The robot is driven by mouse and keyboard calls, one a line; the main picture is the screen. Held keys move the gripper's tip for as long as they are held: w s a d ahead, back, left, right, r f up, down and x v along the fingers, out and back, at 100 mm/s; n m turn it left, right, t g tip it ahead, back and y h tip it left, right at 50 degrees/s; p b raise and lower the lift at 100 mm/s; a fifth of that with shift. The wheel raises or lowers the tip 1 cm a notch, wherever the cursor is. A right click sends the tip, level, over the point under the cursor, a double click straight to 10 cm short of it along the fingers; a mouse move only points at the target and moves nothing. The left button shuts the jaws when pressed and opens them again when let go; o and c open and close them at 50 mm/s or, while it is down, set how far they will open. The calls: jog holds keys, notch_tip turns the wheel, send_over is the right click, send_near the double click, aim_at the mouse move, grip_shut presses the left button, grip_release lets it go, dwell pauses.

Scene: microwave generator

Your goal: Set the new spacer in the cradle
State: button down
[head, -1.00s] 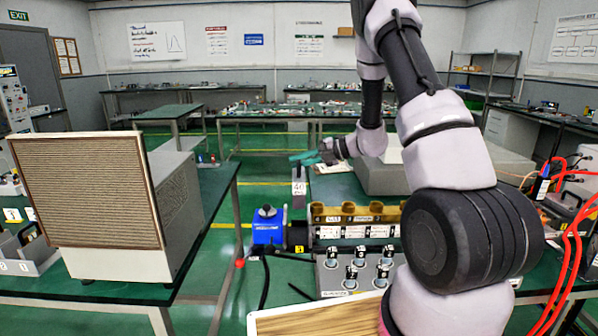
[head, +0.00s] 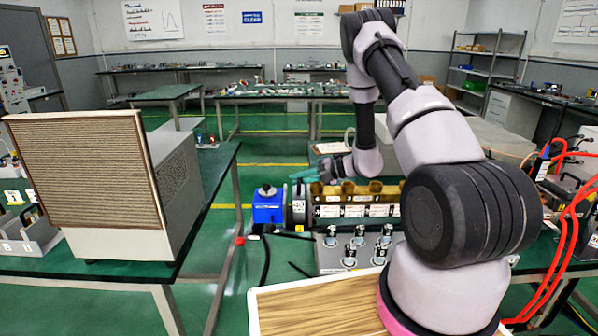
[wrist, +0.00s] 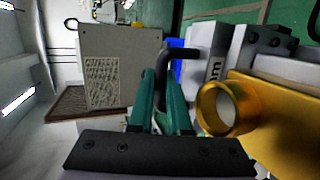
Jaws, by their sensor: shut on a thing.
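The spacer (head: 298,205) is a grey block with a white label reading 40; it hangs upright below my gripper (head: 305,176). The spacer is between a blue block (head: 267,207) and a gold-coloured block with round openings (head: 332,196). This gap looks like the cradle, but its seat is mostly hidden. I cannot tell whether the spacer touches the bottom.
The gold block's ring (wrist: 222,108) is close to my fingers in the wrist view. Several metal cylinders (head: 349,256) stand in front of the gold block. A large grilled box (head: 95,185) stands on the left bench. Red cables (head: 570,230) loop at the right.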

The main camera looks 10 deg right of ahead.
jog(key=shift+f, duration=0.55)
jog(key=c, duration=1.2)
grip_release()
jog(key=shift+o, duration=0.2)
jog(key=shift+f, duration=0.1)
